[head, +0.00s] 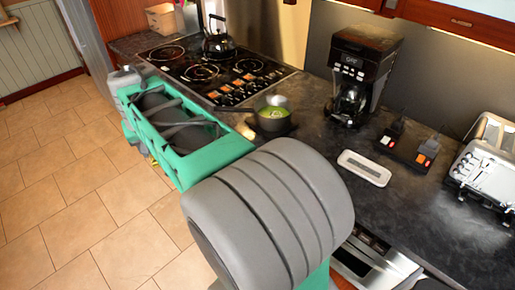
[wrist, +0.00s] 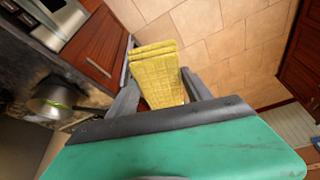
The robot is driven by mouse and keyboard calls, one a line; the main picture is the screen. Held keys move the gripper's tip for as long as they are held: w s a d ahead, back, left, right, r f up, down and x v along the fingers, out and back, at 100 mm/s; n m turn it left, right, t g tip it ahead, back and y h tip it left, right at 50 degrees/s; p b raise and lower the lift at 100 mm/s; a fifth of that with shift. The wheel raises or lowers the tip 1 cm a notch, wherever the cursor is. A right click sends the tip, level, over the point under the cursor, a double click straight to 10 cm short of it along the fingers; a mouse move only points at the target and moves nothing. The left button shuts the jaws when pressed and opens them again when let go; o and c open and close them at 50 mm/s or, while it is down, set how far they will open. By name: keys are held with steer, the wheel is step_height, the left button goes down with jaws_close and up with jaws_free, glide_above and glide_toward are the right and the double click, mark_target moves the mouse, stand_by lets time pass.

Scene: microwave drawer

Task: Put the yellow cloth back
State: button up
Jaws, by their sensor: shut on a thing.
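In the wrist view, a folded yellow cloth (wrist: 158,78) with a waffle-like texture is held between the two fingers of my gripper (wrist: 160,92). The fingers are shut on it from both sides. The cloth hangs out past the fingertips, over the tiled floor and close to a red-brown cabinet front.
A dark counter (head: 400,215) holds a stove (head: 215,75) with a kettle (head: 217,42), a pot (head: 272,120), a coffee maker (head: 362,70), a white tray (head: 364,168) and a toaster (head: 488,170). A steel drawer front (head: 360,260) sits under the counter. The tiled floor (head: 60,200) is clear.

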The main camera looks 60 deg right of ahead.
steer(key=s+d+f+m+g+h+b, duration=0.1)
steer(key=s+d+f+m+b, duration=0.2)
steer(key=d, duration=0.5)
steer(key=s+d+f+m+g+h+b, duration=0.15)
steer(key=s+d+m, duration=0.3)
steer(key=d, duration=0.45)
steer(key=s+d+f+m+g+b, duration=0.1)
steer(key=s+d+f+m+b, duration=0.15)
steer(key=s+d, duration=0.45)
steer(key=s+d+f+m+g+b, duration=0.1)
steer(key=s+d+m, duration=0.35)
steer(key=s, duration=0.55)
steer(key=w+d+f+p, duration=0.1)
steer(key=w+d+f, duration=0.1)
steer(key=d+f, duration=0.1)
steer(key=w+d+f+p, duration=0.1)
steer(key=w+d+f, duration=0.1)
steer(key=d, duration=0.3)
steer(key=w+d+f+p, duration=0.2)
steer(key=d+f, duration=0.2)
steer(key=shift+w+d+f, duration=0.25)
steer(key=shift+w+d, duration=0.05)
step_height(320, 180, down, 2)
steer(key=shift+f+p, duration=0.25)
steer(key=shift+p, duration=0.45)
steer(key=shift+f+b, duration=0.35)
steer(key=shift+f, duration=0.1)
steer(key=o, duration=1.3)
steer(key=shift+r, duration=0.1)
